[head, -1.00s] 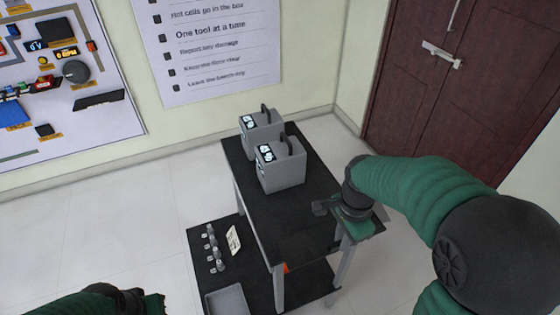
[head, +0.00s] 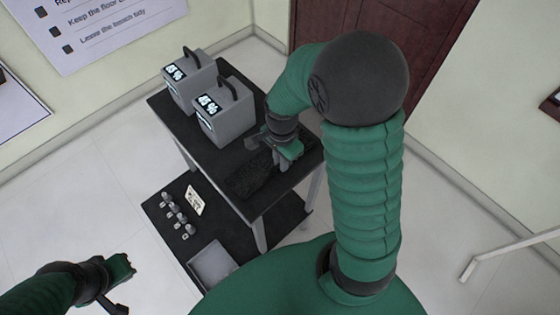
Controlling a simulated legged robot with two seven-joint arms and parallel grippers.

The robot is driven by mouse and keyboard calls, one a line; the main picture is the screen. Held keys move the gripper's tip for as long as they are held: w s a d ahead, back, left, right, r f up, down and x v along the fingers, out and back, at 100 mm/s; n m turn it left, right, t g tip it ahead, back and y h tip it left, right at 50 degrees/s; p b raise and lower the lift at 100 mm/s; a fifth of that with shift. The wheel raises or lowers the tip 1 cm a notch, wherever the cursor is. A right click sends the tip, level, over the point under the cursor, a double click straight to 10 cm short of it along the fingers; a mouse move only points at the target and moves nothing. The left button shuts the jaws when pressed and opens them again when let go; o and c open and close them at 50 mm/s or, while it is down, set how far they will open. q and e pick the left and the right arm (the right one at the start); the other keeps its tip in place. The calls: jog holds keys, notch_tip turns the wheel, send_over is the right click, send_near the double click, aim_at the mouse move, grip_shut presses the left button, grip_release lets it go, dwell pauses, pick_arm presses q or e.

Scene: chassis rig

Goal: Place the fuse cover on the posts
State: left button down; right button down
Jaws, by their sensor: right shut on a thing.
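A dark, rough-looking flat piece (head: 248,180), which I take for the fuse cover, shows low over the near part of the black table top (head: 158,104). My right gripper (head: 284,153) is at its right end and is shut on it; the fingers partly hide the grip. I cannot tell whether the piece touches the table. Several small grey posts (head: 174,208) stand in a row on the black lower surface, left of and below the table top. My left gripper (head: 118,285) is at the lower left, away from the table; its opening is unclear.
Two grey boxes with handles and lit displays, a far one (head: 184,84) and a near one (head: 226,122), stand on the table's back left. A pale card (head: 194,200) lies beside the posts. A grey tray (head: 212,265) is in front. Floor at left is clear.

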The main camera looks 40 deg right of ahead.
jog(key=shift+s+f, duration=0.1)
jog(key=shift+f, duration=0.45)
jog(key=shift+s+d+r, duration=0.1)
jog(key=shift+s+d, duration=0.1)
jog(key=shift+s, duration=0.05)
jog(key=shift+d, duration=0.15)
jog(key=c, duration=1.8)
grip_release()
jog(key=shift+d, duration=0.1)
jog(key=o, duration=0.3)
jog(key=shift+w+f, duration=0.1)
jog(key=shift+f, duration=0.1)
pick_arm(q)
jog(key=shift+s+d, duration=0.15)
jog(key=shift+s, duration=0.1)
pick_arm(e)
jog(key=shift+o, duration=0.2)
jog(key=shift+a+r, duration=0.1)
jog(key=shift+a, duration=0.15)
